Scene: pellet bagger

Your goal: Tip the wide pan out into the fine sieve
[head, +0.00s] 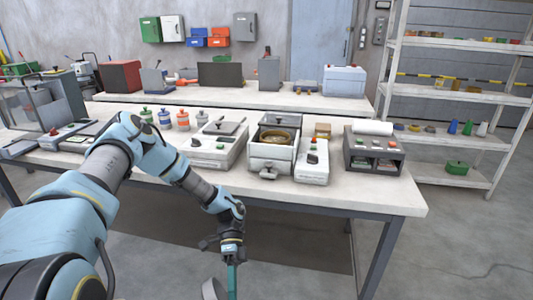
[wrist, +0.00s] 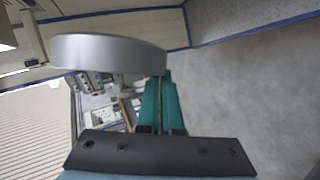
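The wide pan is a shallow grey round vessel; in the wrist view the wide pan (wrist: 108,54) shows side-on at my fingertips, and in the head view the pan (head: 212,290) is cut off at the bottom edge. My gripper (head: 232,280) points down with its teal fingers close together at the pan, in front of the table. The teal fingers (wrist: 160,105) also show in the wrist view. The grip point and the pan's contents are hidden. A round brass-coloured ring (head: 278,137), which looks like the fine sieve, sits in an open-topped white unit (head: 272,153) on the table.
A white device (head: 312,162) and a dark box with buttons (head: 374,155) stand right of the unit. A flat white device (head: 215,146) and several small capped jars (head: 182,120) stand left. The front table edge (head: 390,207) lies between gripper and unit. Floor at right is clear.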

